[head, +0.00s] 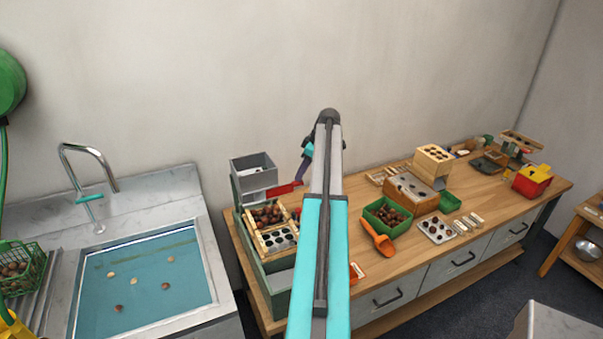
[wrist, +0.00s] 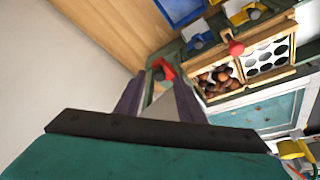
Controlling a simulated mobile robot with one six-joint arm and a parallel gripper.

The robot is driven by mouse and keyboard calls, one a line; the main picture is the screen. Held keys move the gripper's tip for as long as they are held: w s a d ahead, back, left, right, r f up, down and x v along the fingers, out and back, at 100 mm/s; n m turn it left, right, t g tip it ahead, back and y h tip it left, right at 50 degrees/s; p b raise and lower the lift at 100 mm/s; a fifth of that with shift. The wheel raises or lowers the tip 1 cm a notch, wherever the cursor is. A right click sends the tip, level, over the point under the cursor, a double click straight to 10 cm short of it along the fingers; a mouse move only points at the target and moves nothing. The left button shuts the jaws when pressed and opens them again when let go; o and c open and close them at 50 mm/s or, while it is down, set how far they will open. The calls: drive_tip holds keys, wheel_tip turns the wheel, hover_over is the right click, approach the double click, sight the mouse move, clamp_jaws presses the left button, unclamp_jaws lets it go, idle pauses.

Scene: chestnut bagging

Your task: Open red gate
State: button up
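The red gate (head: 283,188) shows in the head view as a red piece low on the right side of a grey hopper box (head: 254,171), left of my arm. In the wrist view a red piece (wrist: 164,70) lies just ahead of the gap between my fingertips; I take it to be the gate's handle. My gripper (wrist: 160,82) has its two purple fingers apart on either side of that line, with nothing clearly clamped. Contact with the red piece cannot be made out. In the head view my arm hides most of the gripper.
A wooden sorting tray (head: 256,240) with chestnuts and dark holes sits below the hopper. A green bin of chestnuts (head: 372,222) and an orange scoop (head: 383,243) lie right of my arm. A sink (head: 150,280) is at left.

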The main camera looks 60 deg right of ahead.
drive_tip(key=b+v, duration=0.4)
drive_tip(key=v, duration=0.9)
idle(1.1)
